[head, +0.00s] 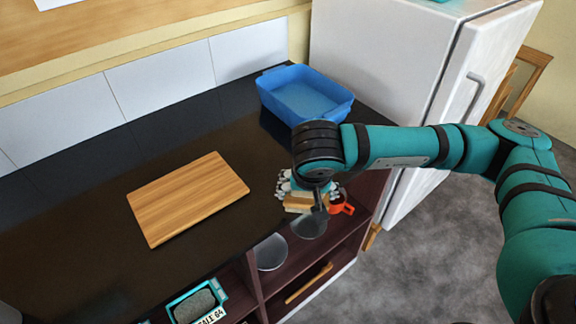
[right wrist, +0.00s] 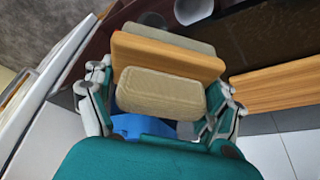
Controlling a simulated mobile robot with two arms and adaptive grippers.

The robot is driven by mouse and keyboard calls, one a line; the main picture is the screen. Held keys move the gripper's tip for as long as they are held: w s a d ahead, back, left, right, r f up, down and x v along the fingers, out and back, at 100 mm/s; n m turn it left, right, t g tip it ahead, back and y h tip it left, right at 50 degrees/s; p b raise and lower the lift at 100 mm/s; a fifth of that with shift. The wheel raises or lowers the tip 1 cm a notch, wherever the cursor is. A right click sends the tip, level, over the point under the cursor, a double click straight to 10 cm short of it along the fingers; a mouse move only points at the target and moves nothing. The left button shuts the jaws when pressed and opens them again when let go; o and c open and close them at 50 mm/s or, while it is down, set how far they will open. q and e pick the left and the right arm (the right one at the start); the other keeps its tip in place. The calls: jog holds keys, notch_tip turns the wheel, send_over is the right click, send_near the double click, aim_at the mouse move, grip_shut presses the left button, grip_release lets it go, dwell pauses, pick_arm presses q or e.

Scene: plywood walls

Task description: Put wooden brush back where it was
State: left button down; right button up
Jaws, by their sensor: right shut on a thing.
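My right gripper (head: 308,187) is shut on the wooden brush (head: 299,203) and holds it near the front edge of the dark countertop, above the open shelves. In the right wrist view, the gripper (right wrist: 160,95) has a finger on each side of the brush (right wrist: 165,54), which has a wooden block and a pale, ridged pad. My own arm hides part of the hold in the head view. My left gripper is not in view.
The dark countertop (head: 90,200) bears a wooden cutting board (head: 188,197) and a blue basin (head: 305,95). Below are open shelves with clear round dishes (head: 271,252), a wooden stick (head: 309,283) and a labelled box (head: 196,303). An orange-red item (head: 342,206) is beside my gripper. A white fridge (head: 385,60) stands right.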

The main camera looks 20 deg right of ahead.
jog(key=w+p, duration=0.2)
jog(key=w, duration=0.4)
jog(key=shift+w+d, duration=0.15)
jog(key=shift+w, duration=0.2)
jog(key=p, duration=0.2)
send_near(286, 163)
jog(key=shift+w+d+f, duration=0.2)
jog(key=shift+w+f, duration=0.15)
jog(key=shift+f, duration=0.15)
jog(key=shift+w+d+f, duration=0.2)
jog(key=shift+w+f, duration=0.15)
jog(key=shift+f, duration=0.15)
jog(key=shift+w+f, duration=0.1)
jog(key=shift+w, duration=0.25)
jog(key=shift+w+p, duration=0.2)
jog(key=shift+p, duration=0.1)
jog(key=shift+f, duration=0.25)
notch_tip(286, 163, down, 2)
jog(key=shift+s+f+p, duration=0.1)
jog(key=shift+p, duration=0.7)
jog(key=shift+f, duration=0.35)
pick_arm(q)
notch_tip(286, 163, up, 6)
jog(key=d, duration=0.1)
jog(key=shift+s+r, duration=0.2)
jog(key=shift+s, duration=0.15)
pick_arm(e)
jog(key=shift+f, duration=0.15)
